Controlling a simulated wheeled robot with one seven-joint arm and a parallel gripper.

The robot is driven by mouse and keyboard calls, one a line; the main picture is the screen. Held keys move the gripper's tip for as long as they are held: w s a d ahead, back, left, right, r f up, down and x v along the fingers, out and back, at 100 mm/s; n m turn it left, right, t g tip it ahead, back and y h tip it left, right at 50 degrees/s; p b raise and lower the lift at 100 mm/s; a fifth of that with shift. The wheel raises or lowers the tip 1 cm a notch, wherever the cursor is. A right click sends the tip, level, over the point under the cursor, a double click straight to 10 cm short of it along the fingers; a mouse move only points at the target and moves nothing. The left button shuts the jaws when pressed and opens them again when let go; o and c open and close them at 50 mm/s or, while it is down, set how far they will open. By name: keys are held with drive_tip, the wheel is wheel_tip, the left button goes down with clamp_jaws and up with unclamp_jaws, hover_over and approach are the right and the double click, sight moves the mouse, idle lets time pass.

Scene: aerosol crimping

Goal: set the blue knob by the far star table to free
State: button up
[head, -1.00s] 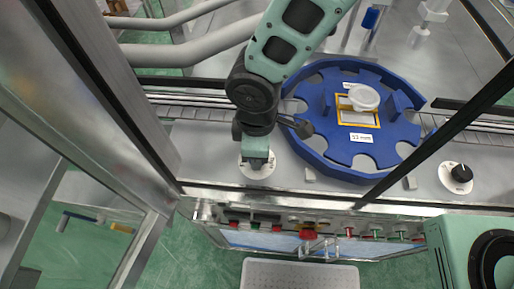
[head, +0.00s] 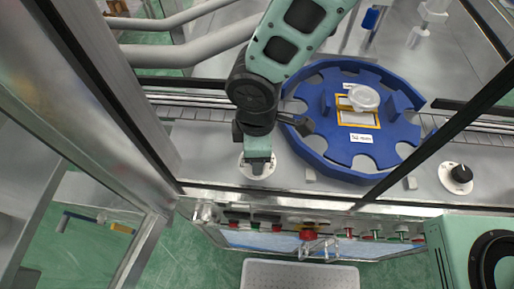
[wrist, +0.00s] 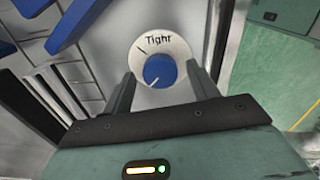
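The blue knob (wrist: 160,71) shows in the wrist view on a white round dial (wrist: 178,45) marked "Tight" at the top. The knob's white pointer line points down and left, away from the word. My gripper (wrist: 162,72) is open, with one finger on each side of the knob and a visible gap at both. In the head view my gripper (head: 257,163) hangs over the white dial (head: 272,160) and hides the knob. The blue star table (head: 313,154) stands just right of it. A "Free" mark cannot be made out.
A second dial with a black knob (head: 460,173) sits right of the star table. Small grey blocks (head: 310,175) stand on the deck near the table. A metal frame post (head: 110,90) rises at left. Buttons (head: 308,235) line the front panel.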

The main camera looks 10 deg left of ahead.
wheel_tip(320, 180, up, 17)
drive_tip(key=b, duration=0.1)
drive_tip(key=shift+r+b, duration=0.2)
drive_tip(key=shift+b, duration=0.15)
